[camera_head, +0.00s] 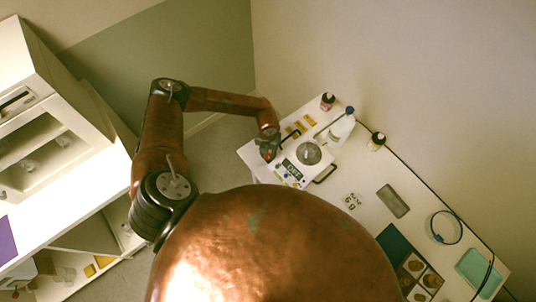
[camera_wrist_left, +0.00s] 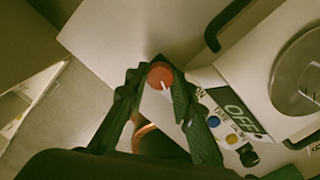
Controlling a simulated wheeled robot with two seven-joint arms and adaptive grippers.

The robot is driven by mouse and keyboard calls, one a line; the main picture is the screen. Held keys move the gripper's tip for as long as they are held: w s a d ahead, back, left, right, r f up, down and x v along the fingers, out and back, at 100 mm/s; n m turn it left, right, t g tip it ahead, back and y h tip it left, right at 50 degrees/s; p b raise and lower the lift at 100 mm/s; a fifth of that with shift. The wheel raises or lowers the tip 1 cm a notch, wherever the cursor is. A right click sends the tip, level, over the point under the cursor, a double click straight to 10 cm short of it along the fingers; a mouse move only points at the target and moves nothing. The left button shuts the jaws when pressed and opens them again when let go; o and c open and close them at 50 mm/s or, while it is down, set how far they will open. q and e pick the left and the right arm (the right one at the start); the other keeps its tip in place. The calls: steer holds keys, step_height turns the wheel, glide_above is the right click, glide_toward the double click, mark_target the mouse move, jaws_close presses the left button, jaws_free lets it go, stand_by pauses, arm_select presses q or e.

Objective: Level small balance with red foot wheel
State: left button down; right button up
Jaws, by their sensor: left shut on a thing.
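The small white balance (camera_head: 296,172) stands at the left end of the white table, with a round grey pan (camera_head: 309,153) and black handles on its sides. In the left wrist view its display (camera_wrist_left: 236,114) reads OFF, above blue, yellow and black buttons. The red foot wheel (camera_wrist_left: 160,77) with a white mark sits at the balance's near corner. My left gripper (camera_head: 268,153) is at that corner; in the wrist view its fingertips (camera_wrist_left: 158,85) are closed around the red wheel. No level bubble can be made out. My right gripper is not in view.
A dark bottle (camera_head: 327,101), a white wash bottle (camera_head: 341,130) and a small dark-capped bottle (camera_head: 376,142) stand behind and right of the balance. A grey pad (camera_head: 393,201), a cable loop (camera_head: 446,227) and a teal tray (camera_head: 474,267) lie further right. Shelves (camera_head: 60,150) stand left.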

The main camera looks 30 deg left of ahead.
arm_select(q)
steer(key=m+b, duration=0.2)
steer(key=m, duration=0.4)
steer(key=shift+f+m, duration=0.1)
steer(key=shift+m, duration=0.2)
steer(key=m+b, duration=0.2)
steer(key=m, duration=0.1)
steer(key=shift+m+b, duration=0.85)
steer(key=shift+m, duration=1.25)
steer(key=c, duration=1.7)
jaws_free()
steer(key=shift+o, duration=0.2)
